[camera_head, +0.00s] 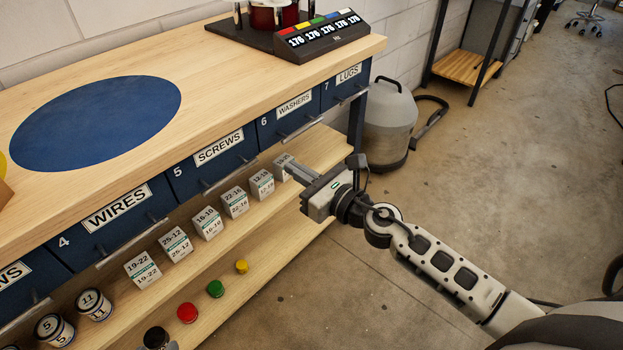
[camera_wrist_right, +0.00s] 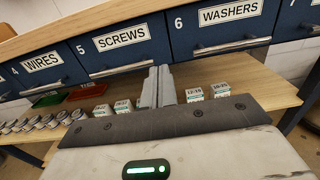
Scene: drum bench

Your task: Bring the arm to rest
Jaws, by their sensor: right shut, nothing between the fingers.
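My right arm reaches in from the lower right of the head view. Its gripper (camera_head: 293,169) is in front of the bench, by the right end of the row of small labelled boxes. In the right wrist view the two grey fingers (camera_wrist_right: 158,87) stand side by side, closed together with nothing between them. Behind them are the SCREWS drawer (camera_wrist_right: 122,41) and the WASHERS drawer (camera_wrist_right: 229,20). My left gripper is not in view.
White labelled boxes (camera_head: 208,223) line the shelf under the drawers. Round coloured pieces, such as a red one (camera_head: 187,312), and tins (camera_head: 94,304) are lower left. A grey canister vacuum (camera_head: 389,122) stands beyond the bench's end. The floor (camera_head: 480,190) at right is mostly clear.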

